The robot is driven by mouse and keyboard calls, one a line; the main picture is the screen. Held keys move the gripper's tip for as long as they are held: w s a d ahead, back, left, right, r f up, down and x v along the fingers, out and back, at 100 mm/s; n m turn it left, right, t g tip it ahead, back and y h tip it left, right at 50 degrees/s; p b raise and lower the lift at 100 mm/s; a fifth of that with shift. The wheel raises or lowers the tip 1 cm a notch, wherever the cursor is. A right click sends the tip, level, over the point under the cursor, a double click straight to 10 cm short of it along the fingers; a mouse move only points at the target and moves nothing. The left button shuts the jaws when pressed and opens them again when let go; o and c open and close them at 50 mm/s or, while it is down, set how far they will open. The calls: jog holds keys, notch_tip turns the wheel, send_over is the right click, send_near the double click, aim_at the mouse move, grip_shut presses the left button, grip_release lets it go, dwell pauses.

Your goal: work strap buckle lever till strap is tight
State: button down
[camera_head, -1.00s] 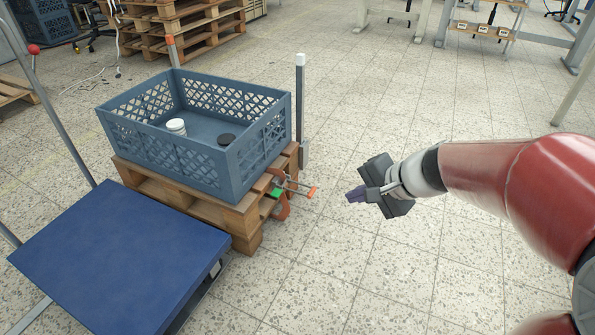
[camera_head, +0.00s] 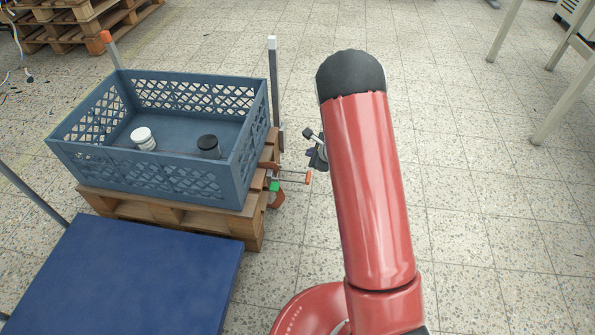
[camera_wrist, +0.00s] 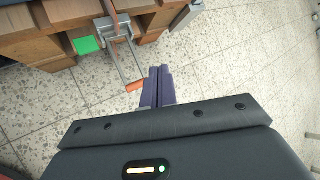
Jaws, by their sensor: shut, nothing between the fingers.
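In the wrist view the lever frame (camera_wrist: 121,60) and orange handle (camera_wrist: 134,87) show just left of my fingers. In the head view my gripper (camera_head: 311,156) is mostly hidden behind my red arm. How tight the strap is cannot be told.
A blue crate (camera_head: 68,160) with a white-lidded jar (camera_head: 143,139) and a dark-lidded jar (camera_head: 208,147) stands on the pallet (camera_head: 150,212). A grey post (camera_head: 274,85) rises at the pallet's back right corner. A blue platform (camera_head: 130,275) is in front.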

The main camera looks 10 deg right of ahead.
jog(key=shift+f, duration=0.15)
jog(key=b, duration=0.4)
send_near(304, 172)
jog(key=w+a+f, duration=0.1)
jog(key=w, duration=0.2)
jog(key=shift+a+f+b, duration=0.15)
jog(key=shift+f+b, duration=0.5)
jog(key=shift+b, duration=0.4)
jog(key=shift+f+b, duration=0.35)
jog(key=shift+b, duration=0.45)
dwell(1.0)
